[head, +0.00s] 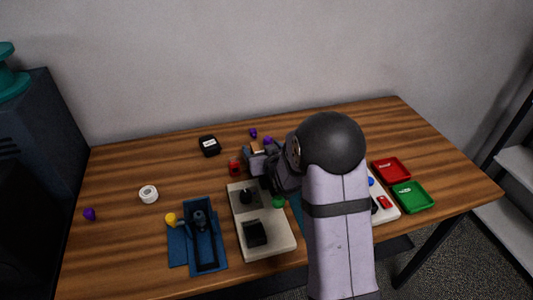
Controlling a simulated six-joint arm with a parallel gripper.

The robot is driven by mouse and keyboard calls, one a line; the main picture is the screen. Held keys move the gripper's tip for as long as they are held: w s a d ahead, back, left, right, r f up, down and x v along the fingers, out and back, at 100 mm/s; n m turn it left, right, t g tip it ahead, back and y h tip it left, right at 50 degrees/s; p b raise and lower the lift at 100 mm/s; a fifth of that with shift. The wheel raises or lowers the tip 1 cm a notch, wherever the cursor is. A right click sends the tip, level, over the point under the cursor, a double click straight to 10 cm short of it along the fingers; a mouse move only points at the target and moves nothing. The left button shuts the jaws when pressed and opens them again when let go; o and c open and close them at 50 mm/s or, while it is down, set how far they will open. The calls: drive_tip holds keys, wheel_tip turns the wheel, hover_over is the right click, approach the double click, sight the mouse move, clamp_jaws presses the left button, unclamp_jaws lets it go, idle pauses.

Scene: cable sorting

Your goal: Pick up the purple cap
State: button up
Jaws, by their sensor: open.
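Several small purple pieces lie on the wooden table. One purple piece (253,132) is at the back middle. A second purple piece (267,140) is just right of it, close behind my gripper. A third purple piece (89,214) lies alone at the far left. They are too small to tell which is the cap. My gripper (252,154) is open near the back middle of the table, in front of the two back purple pieces. A small tan piece shows by its fingers. My arm hides part of the table to the right.
A black box (209,146) and a red piece (235,168) lie left of my gripper. A white roll (148,194), a blue fixture (205,262) and a grey plate (270,245) stand nearer. Red (391,170) and green (412,197) trays are at right. The back left is clear.

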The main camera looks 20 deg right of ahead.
drive_tip(key=b+v, duration=0.1)
drive_tip(key=v, duration=1.1)
drive_tip(key=shift+r, duration=0.1)
drive_tip(key=c, duration=0.8)
drive_tip(key=shift+o, duration=0.2)
drive_tip(key=shift+r, duration=0.1)
